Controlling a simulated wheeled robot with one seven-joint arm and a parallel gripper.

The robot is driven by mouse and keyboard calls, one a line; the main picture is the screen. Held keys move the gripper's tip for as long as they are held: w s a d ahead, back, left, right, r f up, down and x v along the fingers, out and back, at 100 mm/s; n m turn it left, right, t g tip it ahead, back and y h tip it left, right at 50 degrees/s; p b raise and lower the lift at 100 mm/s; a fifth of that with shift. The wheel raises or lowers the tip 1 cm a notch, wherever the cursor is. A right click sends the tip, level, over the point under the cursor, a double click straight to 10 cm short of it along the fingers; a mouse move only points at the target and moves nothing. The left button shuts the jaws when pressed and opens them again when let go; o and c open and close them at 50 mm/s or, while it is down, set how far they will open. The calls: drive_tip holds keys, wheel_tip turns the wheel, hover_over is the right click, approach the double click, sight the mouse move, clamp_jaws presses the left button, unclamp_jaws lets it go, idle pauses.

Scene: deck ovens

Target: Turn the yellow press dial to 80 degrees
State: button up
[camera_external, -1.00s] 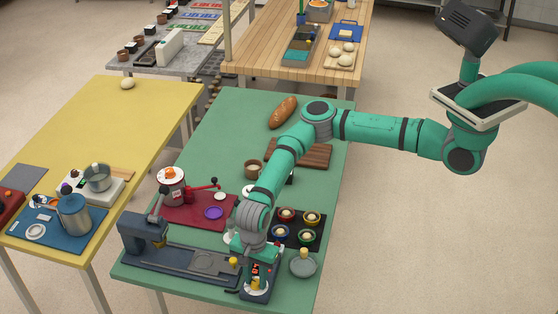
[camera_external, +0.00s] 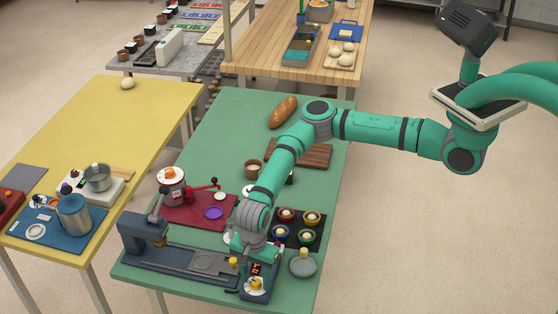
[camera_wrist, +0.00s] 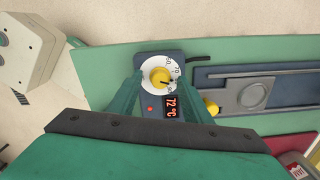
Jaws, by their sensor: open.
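The yellow press dial (camera_external: 256,284) sits on a small dark control box at the front end of the green table. In the wrist view the yellow knob (camera_wrist: 161,77) is in the middle of a white ring with numbers. A red digital display (camera_wrist: 172,107) beside it appears to read 72 °C. My gripper (camera_external: 255,268) is just above the box. In the wrist view my gripper (camera_wrist: 160,84) is open, with one finger on each side of the dial and a gap to the knob. Nothing is held.
A dark blue press (camera_external: 180,258) with a yellow knob (camera_external: 233,262) stands left of the box. A grey round dish (camera_external: 303,264) and a black tray (camera_external: 318,238) with several coloured bowls are to the right. A red mat (camera_external: 185,212) lies behind the press.

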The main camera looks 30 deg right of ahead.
sight(256, 281)
wheel_tip(256, 281, up, 11)
drive_tip(key=shift+f, duration=0.15)
idle(0.8)
